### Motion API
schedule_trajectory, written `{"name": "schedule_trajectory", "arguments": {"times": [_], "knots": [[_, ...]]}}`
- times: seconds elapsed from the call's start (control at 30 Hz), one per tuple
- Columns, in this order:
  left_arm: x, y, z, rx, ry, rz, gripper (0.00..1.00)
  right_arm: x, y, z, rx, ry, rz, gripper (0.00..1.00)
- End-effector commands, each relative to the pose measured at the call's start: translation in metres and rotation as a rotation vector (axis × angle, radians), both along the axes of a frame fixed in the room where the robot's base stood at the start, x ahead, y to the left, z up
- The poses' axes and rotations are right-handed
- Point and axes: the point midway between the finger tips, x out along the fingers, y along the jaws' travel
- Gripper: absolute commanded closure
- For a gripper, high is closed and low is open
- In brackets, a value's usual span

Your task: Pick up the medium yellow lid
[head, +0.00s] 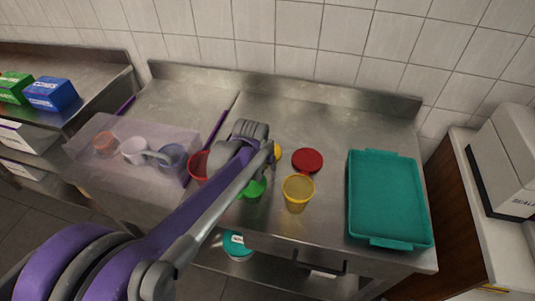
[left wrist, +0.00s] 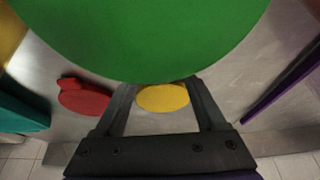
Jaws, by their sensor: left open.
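The yellow lid (head: 278,153) lies on the steel counter, mostly hidden behind my left arm in the head view. In the left wrist view the yellow lid (left wrist: 162,98) shows as a flat oval between the two fingers of my left gripper (left wrist: 163,88). That gripper is open and nothing is held in it. A large green round thing fills the top of the wrist view, overlapping the lid's upper edge; it seems to be the green cup (head: 253,188). My right gripper is not in view.
A red lid (head: 307,160) lies right of the yellow lid. A yellow cup (head: 298,192) and a red cup (head: 198,166) stand nearby. A teal tray (head: 387,240) is at the right. A clear bin (head: 90,135) holding several cups is at the left. The back counter is clear.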

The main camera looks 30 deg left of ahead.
Motion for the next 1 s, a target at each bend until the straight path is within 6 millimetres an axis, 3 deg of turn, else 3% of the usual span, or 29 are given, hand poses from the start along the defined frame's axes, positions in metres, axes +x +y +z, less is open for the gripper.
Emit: {"name": "schedule_trajectory", "arguments": {"times": [0.13,0.53,0.87,1.0], "knots": [[0.0,0.0,-0.003,0.0,0.0,0.0,0.28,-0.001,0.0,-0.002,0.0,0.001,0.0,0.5],[0.0,0.0,-0.002,0.0,0.0,0.0,0.99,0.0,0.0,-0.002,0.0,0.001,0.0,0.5],[0.0,0.0,-0.001,0.0,0.0,0.0,1.0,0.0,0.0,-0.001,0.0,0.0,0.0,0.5],[0.0,0.0,0.009,0.0,0.0,0.0,1.0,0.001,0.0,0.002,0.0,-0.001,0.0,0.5]]}}
